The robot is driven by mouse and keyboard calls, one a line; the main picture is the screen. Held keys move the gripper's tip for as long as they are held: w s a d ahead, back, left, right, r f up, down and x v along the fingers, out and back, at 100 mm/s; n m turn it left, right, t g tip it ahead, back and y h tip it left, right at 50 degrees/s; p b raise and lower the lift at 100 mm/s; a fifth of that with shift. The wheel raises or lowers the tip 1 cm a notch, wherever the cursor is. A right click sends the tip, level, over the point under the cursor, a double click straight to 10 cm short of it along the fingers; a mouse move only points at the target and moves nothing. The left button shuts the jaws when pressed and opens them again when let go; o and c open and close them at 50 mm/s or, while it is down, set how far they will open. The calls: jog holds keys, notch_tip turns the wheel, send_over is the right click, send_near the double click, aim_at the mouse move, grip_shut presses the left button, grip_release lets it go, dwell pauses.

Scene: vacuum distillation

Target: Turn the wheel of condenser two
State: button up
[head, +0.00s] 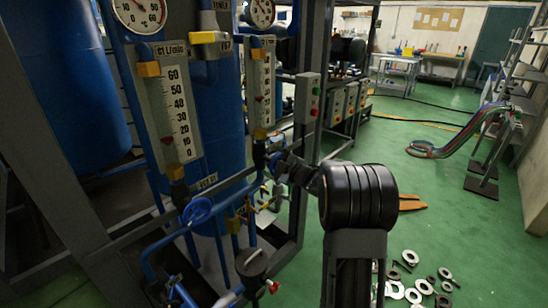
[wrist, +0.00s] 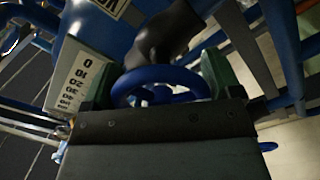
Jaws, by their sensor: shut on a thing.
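A blue handwheel (wrist: 160,82) sits between the two green-padded fingers of my gripper (wrist: 157,88) in the wrist view. The fingers are shut on its rim from both sides. A dark rounded valve body (wrist: 165,40) is behind the wheel. In the head view my gripper (head: 278,166) reaches left to the pipework below the second, right-hand flow gauge (head: 263,90). The wheel is small and mostly hidden there by the gripper. I cannot read a condenser two label or tell how far the wheel is turned.
Another blue handwheel (head: 197,211) is on the pipes below the left flow gauge (head: 175,110), marked C1. A grey upright with buttons (head: 308,110) stands close behind my gripper. Washers and bolts (head: 425,286) lie on the green floor at right. Open floor (head: 470,230) lies beyond.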

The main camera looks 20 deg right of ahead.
jog(key=m+p, duration=0.2)
jog(key=m, duration=0.1)
jog(key=shift+m, duration=0.3)
jog(key=shift+a+f+m+p, duration=0.1)
jog(key=shift+m+p, duration=0.95)
jog(key=shift+m, duration=0.45)
jog(key=o, duration=0.8)
jog(key=shift+c, duration=0.2)
jog(key=shift+s, duration=0.15)
jog(key=v, duration=1.3)
jog(key=shift+s+b, duration=0.3)
jog(key=shift+b, duration=0.15)
